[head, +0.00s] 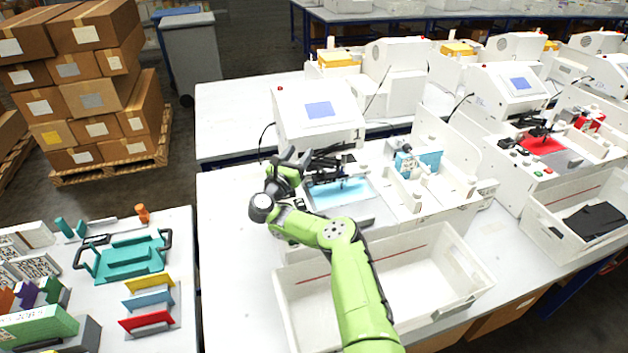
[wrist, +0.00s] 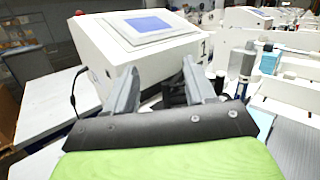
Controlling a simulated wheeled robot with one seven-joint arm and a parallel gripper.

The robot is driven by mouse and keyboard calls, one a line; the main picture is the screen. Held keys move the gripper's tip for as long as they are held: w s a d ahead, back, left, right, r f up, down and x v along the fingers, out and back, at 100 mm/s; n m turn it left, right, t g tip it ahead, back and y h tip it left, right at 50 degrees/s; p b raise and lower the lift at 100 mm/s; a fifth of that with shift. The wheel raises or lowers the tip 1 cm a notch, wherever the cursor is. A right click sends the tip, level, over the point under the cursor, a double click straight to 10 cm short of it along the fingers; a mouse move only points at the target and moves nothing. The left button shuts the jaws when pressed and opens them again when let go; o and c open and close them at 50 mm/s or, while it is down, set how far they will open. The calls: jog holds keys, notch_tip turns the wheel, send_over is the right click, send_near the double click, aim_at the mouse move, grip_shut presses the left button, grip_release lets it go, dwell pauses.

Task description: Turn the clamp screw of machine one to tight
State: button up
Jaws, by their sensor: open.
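Machine one (head: 300,120) is a white plotter with a tilted screen and the digit 1 on its front corner. It also fills the upper middle of the wrist view (wrist: 120,60). Its black carriage (head: 330,160) stands over a light-blue bed (head: 338,194). In the wrist view, black carriage parts (wrist: 175,95) show just beyond and between my fingers. I cannot make out the clamp screw or its setting for certain. My gripper (head: 292,158) is at the carriage's left end, open, with the fingers (wrist: 160,75) apart and nothing seen held between them.
A white bin (head: 290,305) stands in front of machine one, under my arm. A light-blue block (head: 430,160) sits in the fixture to the right. A second plotter (head: 505,92) stands farther right. A side table (head: 190,230) at left holds a teal tray (head: 128,256) and coloured plates.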

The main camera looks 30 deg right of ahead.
aim_at(323, 174)
jog(key=s+d+n+t+y, duration=0.1)
jog(key=s+n+t+y, duration=0.1)
jog(key=s+d+f+n+t+y+b, duration=0.1)
jog(key=s+n+t+y, duration=0.1)
jog(key=n+y, duration=0.1)
jog(key=s+d+n+t+y, duration=0.2)
jog(key=shift+f+t, duration=0.15)
jog(key=shift+t, duration=0.15)
jog(key=s+f+y, duration=0.1)
jog(key=s+y, duration=0.1)
jog(key=s, duration=0.3)
jog(key=s+a+f+n+y+b, duration=0.1)
jog(key=s+y, duration=0.1)
jog(key=s, duration=0.4)
jog(key=s+a+f+y, duration=0.1)
jog(key=s+y, duration=0.1)
jog(key=s, duration=0.3)
jog(key=shift+s+a+t+y+b, duration=0.15)
jog(key=shift+s+t+y+b, duration=0.15)
jog(key=shift+t+b, duration=0.1)
jog(key=shift+w+a, duration=0.1)
jog(key=shift+w, duration=0.15)
jog(key=w+d, duration=0.1)
jog(key=w, duration=0.4)
jog(key=w+d+p, duration=0.1)
jog(key=w, duration=0.4)
jog(key=w+p, duration=0.1)
jog(key=w, duration=0.4)
jog(key=shift+w+d, duration=0.15)
jog(key=shift+d, duration=0.25)
